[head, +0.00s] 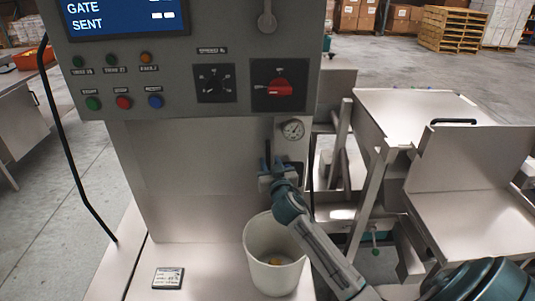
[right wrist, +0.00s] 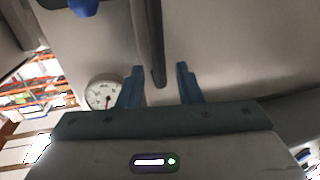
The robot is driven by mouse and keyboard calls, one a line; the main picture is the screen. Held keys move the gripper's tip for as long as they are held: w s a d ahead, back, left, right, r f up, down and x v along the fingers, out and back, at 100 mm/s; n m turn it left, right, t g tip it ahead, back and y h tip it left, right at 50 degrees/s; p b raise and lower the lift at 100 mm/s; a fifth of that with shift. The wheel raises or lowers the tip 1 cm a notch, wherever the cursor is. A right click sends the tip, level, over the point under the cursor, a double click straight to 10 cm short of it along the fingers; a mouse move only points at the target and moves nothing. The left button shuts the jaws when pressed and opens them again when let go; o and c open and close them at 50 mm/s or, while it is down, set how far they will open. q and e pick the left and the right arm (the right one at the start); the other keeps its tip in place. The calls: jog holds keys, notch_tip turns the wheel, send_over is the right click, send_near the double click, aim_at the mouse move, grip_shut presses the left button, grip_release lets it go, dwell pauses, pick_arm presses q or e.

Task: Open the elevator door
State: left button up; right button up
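No elevator door can be made out in either view. A grey control panel (head: 150,80) hangs over a steel machine front (head: 190,175). A dark upright lever (head: 267,152) stands below the panel, beside a round gauge (head: 292,129). My right gripper (head: 272,172) is at the lever's lower end. In the right wrist view its blue fingers (right wrist: 160,85) are apart, with the dark lever (right wrist: 153,40) between them and a gap on each side. The gauge (right wrist: 104,93) shows left of the fingers. My left gripper is not in view.
The panel has a screen (head: 125,16), small coloured buttons, a black knob (head: 215,83) and a red rotary switch (head: 280,88). A white bucket (head: 273,265) stands below my right gripper. A small labelled block (head: 168,278) lies on the ledge. Steel tables (head: 420,115) stand at right.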

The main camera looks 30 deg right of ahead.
aim_at(269, 158)
jog(key=shift+p+x, duration=0.35)
jog(key=shift+x, duration=1.55)
jog(key=shift+s, duration=0.1)
grip_shut()
